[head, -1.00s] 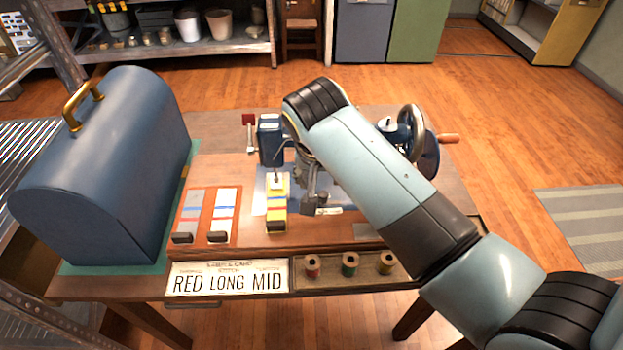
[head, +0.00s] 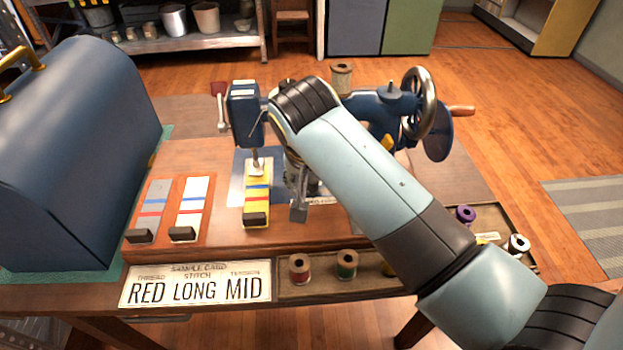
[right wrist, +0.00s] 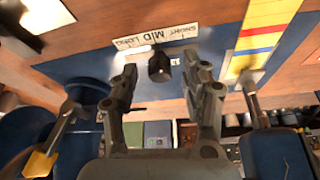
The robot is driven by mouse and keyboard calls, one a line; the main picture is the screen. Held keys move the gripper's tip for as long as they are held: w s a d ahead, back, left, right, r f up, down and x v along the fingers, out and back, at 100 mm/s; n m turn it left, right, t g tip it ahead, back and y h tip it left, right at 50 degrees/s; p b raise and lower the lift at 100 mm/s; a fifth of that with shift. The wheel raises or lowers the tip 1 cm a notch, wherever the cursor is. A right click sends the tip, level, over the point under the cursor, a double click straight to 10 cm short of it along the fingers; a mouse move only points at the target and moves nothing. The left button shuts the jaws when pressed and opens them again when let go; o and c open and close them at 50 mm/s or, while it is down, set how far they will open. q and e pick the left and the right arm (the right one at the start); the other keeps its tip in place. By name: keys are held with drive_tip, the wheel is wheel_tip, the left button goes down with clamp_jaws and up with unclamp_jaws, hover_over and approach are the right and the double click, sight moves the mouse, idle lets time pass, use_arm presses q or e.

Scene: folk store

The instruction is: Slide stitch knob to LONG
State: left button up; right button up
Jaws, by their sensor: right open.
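The stitch knob (right wrist: 158,68) is a small black peg on the sewing machine's blue base. In the right wrist view it stands near MID on the white stitch label (right wrist: 155,36), which reads upside down with LONG at its left end. My right gripper (right wrist: 160,78) is open, with one finger on each side of the knob; I cannot tell whether either touches it. In the head view my right gripper (head: 298,205) points down in front of the blue sewing machine (head: 380,112), and the knob is hidden there. My left gripper is not in view.
A yellow striped strip (head: 257,190) lies left of my gripper, and two striped panels with black knobs (head: 190,205) lie farther left. The sample card (head: 195,286) reads RED LONG MID. A blue domed case (head: 70,160) fills the left side. Thread spools (head: 347,262) stand in front.

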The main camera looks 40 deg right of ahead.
drive_tip(key=shift+c, duration=0.6)
clamp_jaws()
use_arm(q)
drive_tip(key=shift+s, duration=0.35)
